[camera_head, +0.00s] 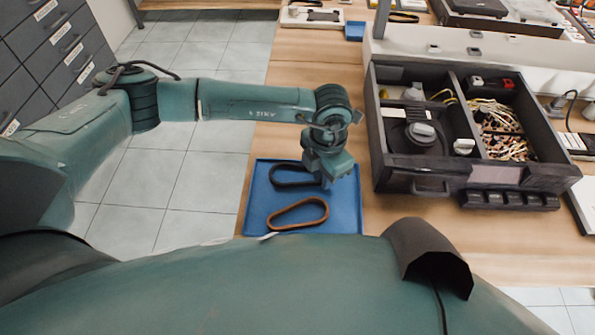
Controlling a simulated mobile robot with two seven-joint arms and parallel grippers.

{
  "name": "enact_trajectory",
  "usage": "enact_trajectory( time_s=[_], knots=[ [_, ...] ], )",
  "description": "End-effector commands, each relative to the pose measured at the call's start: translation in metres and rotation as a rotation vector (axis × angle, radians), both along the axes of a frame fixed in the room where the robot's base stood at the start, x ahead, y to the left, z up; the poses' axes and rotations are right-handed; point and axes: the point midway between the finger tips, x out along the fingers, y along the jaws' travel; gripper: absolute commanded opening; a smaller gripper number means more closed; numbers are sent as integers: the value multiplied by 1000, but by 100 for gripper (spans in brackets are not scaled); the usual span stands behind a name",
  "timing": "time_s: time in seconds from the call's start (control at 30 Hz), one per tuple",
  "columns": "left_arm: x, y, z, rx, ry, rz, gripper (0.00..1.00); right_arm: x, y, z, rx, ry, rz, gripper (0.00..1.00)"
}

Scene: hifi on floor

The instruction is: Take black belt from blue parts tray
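The blue parts tray (345,217) lies flat on the wooden table, left of the dark case. In it the black belt (284,184) lies as a long loop toward the back. A brown belt (298,227) lies in front of it, apart from it. My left gripper (326,183) points down over the right end of the black belt and hides that end. Its fingers are small and dark, so I cannot tell whether they are open or touch the belt. My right gripper is not in view.
A black hifi case (408,185) with open compartments, wires and parts stands close to the tray's right. A small blue box (354,31) and white-based items stand at the back. Grey drawers (62,35) are at the far left. Bare table (310,85) lies behind the tray.

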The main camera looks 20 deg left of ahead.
Motion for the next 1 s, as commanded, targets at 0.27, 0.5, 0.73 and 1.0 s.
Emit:
enact_trajectory(
  time_s=[0.27, 0.5, 0.73, 1.0],
  knots=[
    [0, 0, -2, 0, 0, -1, 14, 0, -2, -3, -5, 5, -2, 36],
    [0, 0, -2, 0, 0, -1, 0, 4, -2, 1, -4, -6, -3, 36],
    [0, 0, -1, -1, -1, 0, 0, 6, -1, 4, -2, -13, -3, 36],
    [1, 0, 15, -1, -3, -1, 0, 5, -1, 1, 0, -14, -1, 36]
  ],
)
